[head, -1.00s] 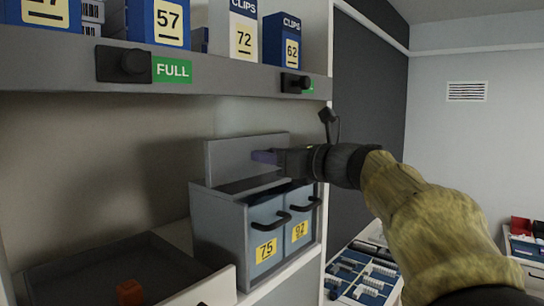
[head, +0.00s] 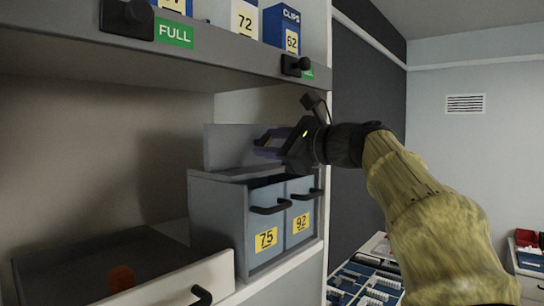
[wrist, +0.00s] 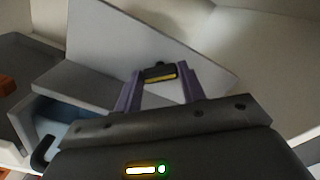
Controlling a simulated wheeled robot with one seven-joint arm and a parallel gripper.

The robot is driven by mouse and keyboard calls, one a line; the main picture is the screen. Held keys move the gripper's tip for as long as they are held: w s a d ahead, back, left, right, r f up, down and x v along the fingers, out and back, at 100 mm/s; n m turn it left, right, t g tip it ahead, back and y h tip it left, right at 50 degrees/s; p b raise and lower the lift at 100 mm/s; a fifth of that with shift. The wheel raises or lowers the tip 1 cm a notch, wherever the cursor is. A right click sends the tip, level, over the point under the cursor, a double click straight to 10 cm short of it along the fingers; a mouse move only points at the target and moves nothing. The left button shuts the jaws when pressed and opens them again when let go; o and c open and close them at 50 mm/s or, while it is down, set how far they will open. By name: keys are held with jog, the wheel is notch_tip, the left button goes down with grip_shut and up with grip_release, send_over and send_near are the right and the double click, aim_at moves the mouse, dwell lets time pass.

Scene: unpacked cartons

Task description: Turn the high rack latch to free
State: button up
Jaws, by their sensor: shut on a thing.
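My gripper (head: 266,144) is in front of an upright grey panel (head: 226,150) that stands behind a grey drawer box. In the wrist view its two purple fingers (wrist: 158,82) are closed on a small dark piece with a yellow strip (wrist: 160,72), which seems to be the latch. The panel (wrist: 140,50) lies close behind it. The panel is seen at a slant in the wrist view, so the latch's setting is not clear.
Drawers 75 (head: 266,238) and 92 (head: 301,222) sit below my gripper. Above is a grey shelf edge (head: 235,52) with dark knobs (head: 127,18) and green labels, one reading FULL. An open tray (head: 215,270) holds an orange block (head: 121,278).

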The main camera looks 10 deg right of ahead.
jog(key=n+b, duration=0.1)
jog(key=n, duration=0.1)
jog(key=n+b, duration=0.2)
jog(key=shift+f+n, duration=0.2)
jog(key=shift+n, duration=0.1)
jog(key=n+b, duration=0.2)
jog(key=n, duration=0.3)
dwell(0.4)
jog(key=o, duration=1)
jog(key=shift+r, duration=0.1)
jog(key=shift+s, duration=0.15)
jog(key=b+v, duration=0.4)
jog(key=v, duration=1.3)
